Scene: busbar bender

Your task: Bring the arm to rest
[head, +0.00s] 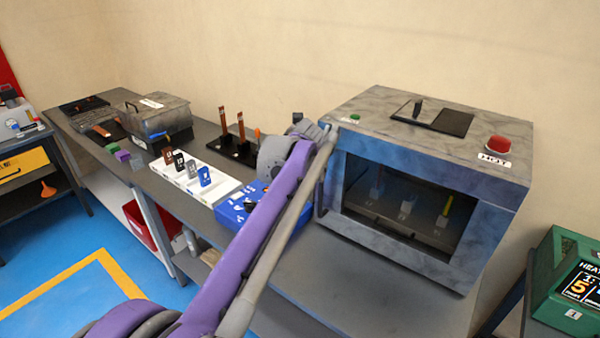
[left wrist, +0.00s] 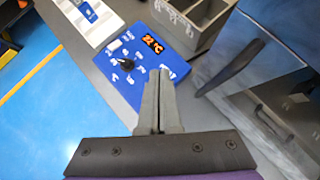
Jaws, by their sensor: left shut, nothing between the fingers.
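My left arm (head: 245,245), purple and grey, reaches up from the bottom of the head view to the bench, close to the left side of the grey marbled machine. The fingertips are over the edge of the blue control box (left wrist: 150,55), which has a black knob and an orange display. I cannot tell if they touch anything. In the head view the fingers cannot be made out. My right gripper is in neither view.
The marbled machine (head: 345,110) has a dark window, a red button (head: 498,145) and a green button. A white strip (head: 205,172) with several coloured tags lies left of the blue box (head: 232,212). A green box (head: 565,262) stands at the right. Blue floor is open at lower left.

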